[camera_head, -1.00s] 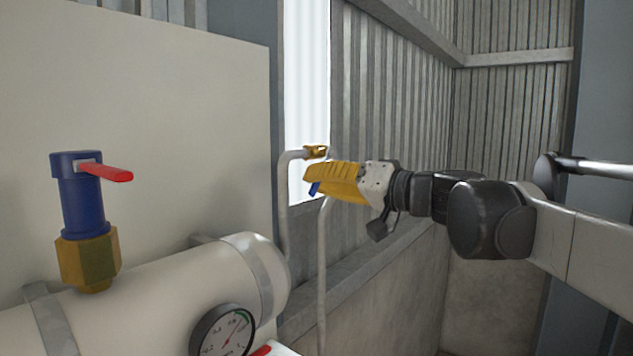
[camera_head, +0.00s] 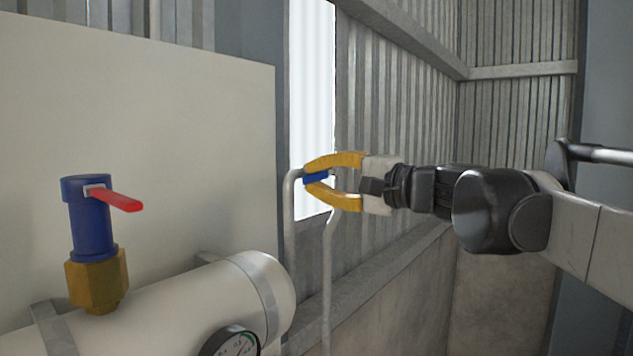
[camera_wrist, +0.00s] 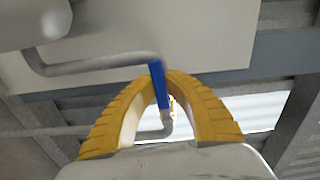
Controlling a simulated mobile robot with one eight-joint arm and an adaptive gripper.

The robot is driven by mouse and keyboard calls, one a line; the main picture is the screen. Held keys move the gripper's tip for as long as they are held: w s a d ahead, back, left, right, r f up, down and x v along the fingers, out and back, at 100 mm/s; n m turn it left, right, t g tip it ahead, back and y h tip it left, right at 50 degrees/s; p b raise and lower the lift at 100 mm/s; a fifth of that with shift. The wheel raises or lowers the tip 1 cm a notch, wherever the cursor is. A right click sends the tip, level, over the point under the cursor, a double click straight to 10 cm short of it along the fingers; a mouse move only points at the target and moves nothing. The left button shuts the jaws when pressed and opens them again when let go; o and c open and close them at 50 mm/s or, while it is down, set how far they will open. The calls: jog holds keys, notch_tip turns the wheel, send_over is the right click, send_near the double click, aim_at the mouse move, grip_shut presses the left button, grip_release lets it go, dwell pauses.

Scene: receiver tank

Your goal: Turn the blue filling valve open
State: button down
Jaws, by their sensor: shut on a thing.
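The blue valve handle (camera_head: 316,178) is at the top of the thin grey pipe, in front of the bright window strip. My gripper (camera_head: 311,178), with yellow fingers, is shut on this handle, one finger above it and one below. In the wrist view the blue handle (camera_wrist: 160,84) stands between the two yellow fingertips (camera_wrist: 165,76). The brass valve body is mostly hidden behind the fingers and handle.
A cream tank (camera_head: 190,295) with a pressure gauge (camera_head: 232,343) lies at the lower left. A blue and brass fitting with a red lever (camera_head: 118,200) stands on it. A thin grey pipe (camera_head: 327,270) runs down near the corrugated wall (camera_head: 400,110).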

jog(key=shift+r+m, duration=0.25)
jog(key=shift+m, duration=0.15)
jog(key=c, duration=1.4)
grip_release()
jog(key=shift+d, duration=0.25)
jog(key=shift+s, duration=0.1)
jog(key=v, duration=1.2)
